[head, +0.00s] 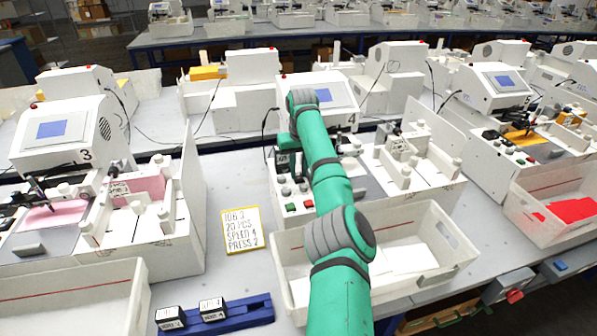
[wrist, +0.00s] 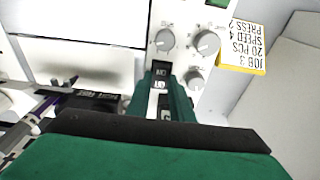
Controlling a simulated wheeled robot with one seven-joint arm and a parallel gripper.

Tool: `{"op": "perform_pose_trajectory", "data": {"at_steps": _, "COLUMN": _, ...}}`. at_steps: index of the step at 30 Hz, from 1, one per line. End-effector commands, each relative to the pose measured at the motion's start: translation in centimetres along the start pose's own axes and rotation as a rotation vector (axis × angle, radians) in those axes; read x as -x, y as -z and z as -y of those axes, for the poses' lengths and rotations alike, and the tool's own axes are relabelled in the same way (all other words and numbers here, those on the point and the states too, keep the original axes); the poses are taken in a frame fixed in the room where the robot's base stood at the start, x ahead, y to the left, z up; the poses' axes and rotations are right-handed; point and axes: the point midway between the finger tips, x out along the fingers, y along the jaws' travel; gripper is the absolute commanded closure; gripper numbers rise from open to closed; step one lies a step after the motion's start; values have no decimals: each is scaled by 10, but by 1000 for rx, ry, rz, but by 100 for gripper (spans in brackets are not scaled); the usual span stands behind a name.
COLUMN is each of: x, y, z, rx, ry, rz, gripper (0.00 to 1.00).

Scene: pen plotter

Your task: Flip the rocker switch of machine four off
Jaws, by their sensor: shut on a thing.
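Machine four (head: 318,88) stands in the middle of the head view, with a "4" on its front edge. In the head view my green arm covers part of the machine.
Knobs (wrist: 205,42) sit close to the fingers. A yellow-edged job note (head: 240,231) lies left of the machine. A white bin (head: 285,250) is in front. Machine three (head: 60,135) stands at left, another machine at right. A blue rack (head: 235,315) holds black blocks.

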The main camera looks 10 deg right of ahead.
Motion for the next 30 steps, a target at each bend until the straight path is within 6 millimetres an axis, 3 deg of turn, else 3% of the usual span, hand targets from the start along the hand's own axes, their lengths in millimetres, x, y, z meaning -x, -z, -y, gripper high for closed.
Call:
{"op": "perform_pose_trajectory", "data": {"at_steps": 5, "x": 4, "y": 4, "z": -7, "rx": -10, "ry": -9, "rz": 26, "gripper": 100}}
{"op": "perform_pose_trajectory", "data": {"at_steps": 25, "x": 2, "y": -1, "z": -4, "rx": -4, "ry": -5, "rz": 84, "gripper": 100}}
{"op": "perform_pose_trajectory", "data": {"at_steps": 26, "x": 2, "y": -1, "z": -4, "rx": -3, "ry": -4, "rz": 85, "gripper": 73}}
{"op": "perform_pose_trajectory", "data": {"at_steps": 27, "x": 2, "y": -1, "z": -4, "rx": -3, "ry": -4, "rz": 85, "gripper": 63}}
{"op": "perform_pose_trajectory", "data": {"at_steps": 30, "x": 1, "y": -1, "z": -2, "rx": -2, "ry": -2, "rz": 84, "gripper": 61}}
